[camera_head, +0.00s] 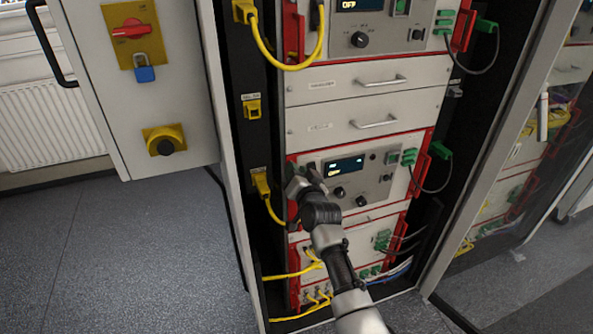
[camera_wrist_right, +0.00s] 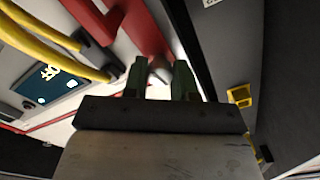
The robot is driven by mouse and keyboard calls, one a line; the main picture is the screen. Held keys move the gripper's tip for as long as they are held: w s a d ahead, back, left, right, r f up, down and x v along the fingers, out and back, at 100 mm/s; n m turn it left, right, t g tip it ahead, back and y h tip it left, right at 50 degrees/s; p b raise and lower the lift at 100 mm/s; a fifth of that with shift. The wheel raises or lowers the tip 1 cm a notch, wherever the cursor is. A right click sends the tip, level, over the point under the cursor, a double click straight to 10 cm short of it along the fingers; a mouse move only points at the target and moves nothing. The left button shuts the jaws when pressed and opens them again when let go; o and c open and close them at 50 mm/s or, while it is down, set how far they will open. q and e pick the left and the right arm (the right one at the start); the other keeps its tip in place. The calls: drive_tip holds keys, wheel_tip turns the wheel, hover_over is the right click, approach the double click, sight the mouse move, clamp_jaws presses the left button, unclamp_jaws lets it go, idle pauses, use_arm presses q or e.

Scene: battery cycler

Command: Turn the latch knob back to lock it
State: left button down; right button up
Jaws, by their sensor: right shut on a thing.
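My right gripper (camera_head: 301,182) reaches into the rack at the left edge of a lower red-framed module (camera_head: 375,180). In the right wrist view its two dark green fingers (camera_wrist_right: 161,82) are shut on a small pale metallic latch knob (camera_wrist_right: 160,68). The knob sits at the lower end of a red rail (camera_wrist_right: 146,28). In the head view the gripper and my arm hide the knob. Its turn angle cannot be told. My left gripper is not in view.
Yellow cables (camera_head: 264,186) hang close to the left of my right gripper. Two drawers with handles (camera_head: 375,123) sit above the module. An open cabinet door (camera_head: 190,95) with a padlocked red switch stands at left. The floor (camera_head: 120,250) at left is clear.

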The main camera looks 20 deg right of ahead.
drive_tip(key=shift+m, duration=1.1)
drive_tip(key=o, duration=0.9)
drive_tip(key=s, duration=1.1)
drive_tip(key=shift+d+b, duration=0.2)
drive_tip(key=shift+b, duration=0.15)
drive_tip(key=shift+w, duration=0.1)
